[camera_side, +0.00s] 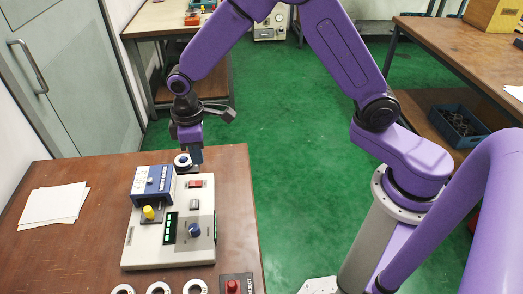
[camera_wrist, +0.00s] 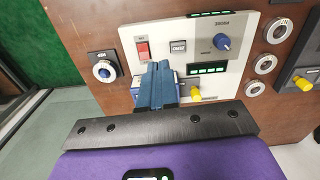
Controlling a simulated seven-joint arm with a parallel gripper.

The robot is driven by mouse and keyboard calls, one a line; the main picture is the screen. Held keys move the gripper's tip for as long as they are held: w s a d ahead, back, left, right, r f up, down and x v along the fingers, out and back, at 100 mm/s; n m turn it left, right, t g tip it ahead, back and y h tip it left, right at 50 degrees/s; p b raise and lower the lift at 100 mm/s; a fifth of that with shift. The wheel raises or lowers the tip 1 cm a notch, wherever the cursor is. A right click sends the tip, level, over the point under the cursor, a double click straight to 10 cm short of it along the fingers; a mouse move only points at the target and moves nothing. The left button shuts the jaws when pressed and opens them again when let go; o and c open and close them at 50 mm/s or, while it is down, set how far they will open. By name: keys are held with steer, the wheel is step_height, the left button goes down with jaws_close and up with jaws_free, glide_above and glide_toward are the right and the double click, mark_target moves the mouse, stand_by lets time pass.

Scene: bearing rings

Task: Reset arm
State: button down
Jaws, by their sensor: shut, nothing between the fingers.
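My gripper (camera_side: 196,157) hangs over the table's far end in the side view, just beyond the white control panel (camera_side: 136,243). In the wrist view its blue fingers (camera_wrist: 160,66) are pressed together with nothing between them. A white ring (camera_side: 183,160) with a dark centre lies beside the fingers, near the blue box (camera_side: 152,184). In the wrist view this ring (camera_wrist: 104,70) surrounds a blue centre on a black plate. Several white rings (camera_side: 158,289) lie along the table's front edge, cut off below. They also show at the right of the wrist view (camera_wrist: 265,64).
The panel carries a red switch (camera_side: 195,184), a blue knob (camera_side: 194,230) and a green-lit display (camera_side: 170,228). A yellow knob (camera_side: 149,213) stands by the blue box. Papers (camera_side: 53,204) lie left. A red-button box (camera_side: 232,286) is at front right. Green floor (camera_side: 285,150) is open beyond the table.

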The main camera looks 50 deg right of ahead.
steer(key=s+d+r+n, duration=0.1)
steer(key=s+d+r, duration=0.2)
steer(key=s, duration=0.6)
steer(key=s+d+r+n, duration=0.1)
steer(key=s+d+r, duration=0.3)
steer(key=s, duration=0.5)
steer(key=s+d+r+n, duration=0.1)
steer(key=s+d+r, duration=0.2)
steer(key=s+d, duration=0.4)
steer(key=s, duration=0.3)
steer(key=shift+d+r, duration=0.15)
steer(key=shift+d, duration=0.15)
steer(key=m, duration=1)
glide_above(190, 183)
step_height(190, 183, down, 14)
steer(key=f, duration=0.1)
steer(key=shift+f, duration=2.85)
